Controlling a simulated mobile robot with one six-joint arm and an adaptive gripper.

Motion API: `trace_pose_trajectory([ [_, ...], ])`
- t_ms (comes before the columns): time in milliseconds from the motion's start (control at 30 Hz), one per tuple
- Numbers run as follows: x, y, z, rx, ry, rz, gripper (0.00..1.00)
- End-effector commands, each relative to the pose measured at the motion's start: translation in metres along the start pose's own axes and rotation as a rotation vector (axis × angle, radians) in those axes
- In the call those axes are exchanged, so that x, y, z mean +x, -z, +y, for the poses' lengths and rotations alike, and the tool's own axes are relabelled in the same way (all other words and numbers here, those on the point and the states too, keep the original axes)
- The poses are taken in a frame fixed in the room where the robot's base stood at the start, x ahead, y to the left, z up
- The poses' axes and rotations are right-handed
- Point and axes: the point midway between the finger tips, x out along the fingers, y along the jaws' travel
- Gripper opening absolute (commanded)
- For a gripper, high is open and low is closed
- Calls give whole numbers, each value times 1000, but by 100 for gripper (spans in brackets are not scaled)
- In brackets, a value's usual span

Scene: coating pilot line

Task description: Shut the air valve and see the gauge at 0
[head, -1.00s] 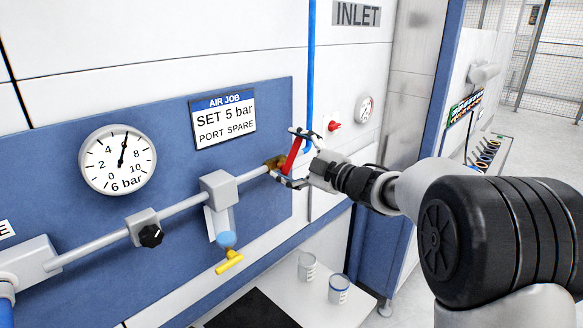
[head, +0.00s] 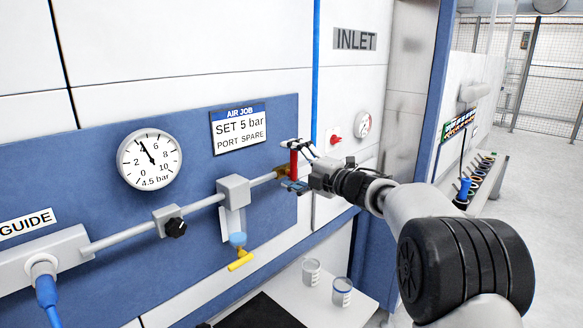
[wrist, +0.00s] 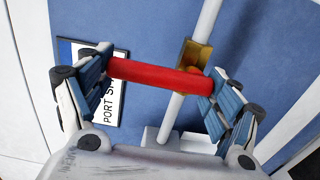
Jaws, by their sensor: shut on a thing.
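The air valve's red handle (head: 294,164) sits on a brass body (head: 280,172) at the right end of the grey pipe. My gripper (head: 291,165) is shut on the handle, one finger above and one below. In the wrist view, the red handle (wrist: 155,75) spans between both fingers and lies across the pipe, at the brass body (wrist: 195,65). The round gauge (head: 150,159) on the blue panel reads 4.5 bar, its needle between 4 and 6, nearer 4. The far ends of the handle are partly hidden by the fingers.
A black knob (head: 175,227) and a yellow-handled blue fitting (head: 239,258) sit along the pipe. A sign (head: 239,128) says set 5 bar. Two cups (head: 342,291) stand on the white shelf below. A red knob (head: 336,140) is right of the gripper.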

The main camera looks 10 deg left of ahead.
Motion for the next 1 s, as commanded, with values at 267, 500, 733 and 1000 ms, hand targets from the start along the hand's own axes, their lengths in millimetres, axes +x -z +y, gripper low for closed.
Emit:
trace_pose_trajectory([
  [267,0,0,0,-17,1,2,40],
  [500,0,0,0,-18,1,2,88],
  [733,0,0,0,-14,0,1,100],
  [1000,0,0,0,-12,0,0,100],
])
